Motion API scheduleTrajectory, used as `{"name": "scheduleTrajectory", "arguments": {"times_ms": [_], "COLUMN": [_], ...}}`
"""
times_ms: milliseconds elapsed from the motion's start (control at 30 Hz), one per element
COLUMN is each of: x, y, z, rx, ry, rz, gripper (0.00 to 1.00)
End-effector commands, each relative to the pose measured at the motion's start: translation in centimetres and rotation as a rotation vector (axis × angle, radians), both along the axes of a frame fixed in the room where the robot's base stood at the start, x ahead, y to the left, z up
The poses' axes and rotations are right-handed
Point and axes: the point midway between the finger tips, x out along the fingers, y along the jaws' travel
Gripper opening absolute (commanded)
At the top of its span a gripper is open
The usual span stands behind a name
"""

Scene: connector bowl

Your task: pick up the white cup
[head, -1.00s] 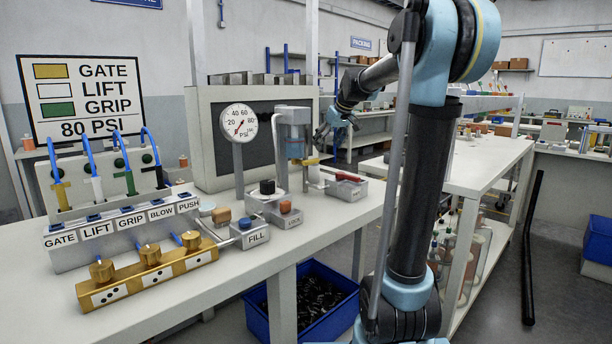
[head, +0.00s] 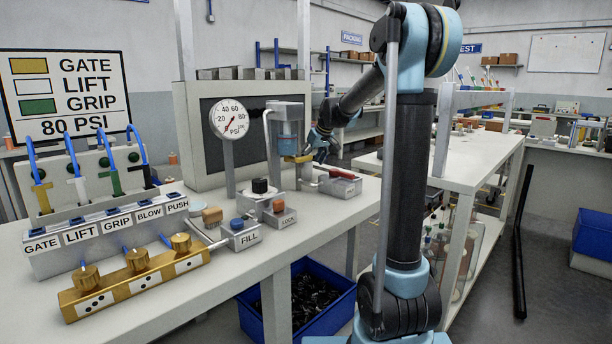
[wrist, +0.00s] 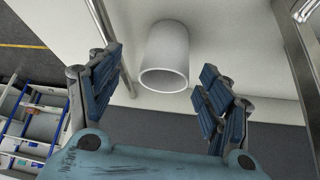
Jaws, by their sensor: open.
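The white cup (wrist: 164,58) is in the upper middle of the wrist view, a plain cylinder with its open round end facing the camera. A pale surface lies behind it. My gripper (wrist: 162,75) is open, with one blue-padded finger on each side of the cup and visible gaps to both. Nothing is held. I cannot make out the cup in the head view.
The white bench (head: 210,290) carries a valve block (head: 135,275), a pressure gauge (head: 229,119) and the cylinder station (head: 287,135) close to my gripper. A blue bin (head: 345,305) stands below. In the wrist view, metal posts (wrist: 300,45) flank the cup.

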Motion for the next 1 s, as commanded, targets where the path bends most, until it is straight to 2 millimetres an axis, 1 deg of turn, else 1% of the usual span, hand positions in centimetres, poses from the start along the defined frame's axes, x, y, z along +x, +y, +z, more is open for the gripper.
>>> {"name": "scheduleTrajectory", "arguments": {"times_ms": [167,333,500,600,800,833,867,900,967,1000], "x": [0.3,0.9,1.6,1.8,1.8,1.8,1.8,1.8,1.8,1.8], "y": [0.4,1.4,1.9,2.0,1.9,1.9,1.9,1.9,1.9,1.9], "z": [-1.0,-3.1,-4.4,-4.7,-4.8,-4.7,-4.7,-4.7,-4.7,-4.7], "rx": [0.0,0.0,0.001,0.001,0.0,0.0,0.0,0.0,0.0,0.0], "ry": [0.0,-0.001,-0.001,-0.001,0.0,0.0,0.0,0.0,0.0,0.0], "rz": [0.001,0.001,0.0,0.0,-0.001,-0.001,-0.001,-0.001,-0.001,-0.001], "gripper": [0.72,0.72,0.72,0.72,0.72,0.69,0.63,0.54,0.4,0.31]}}
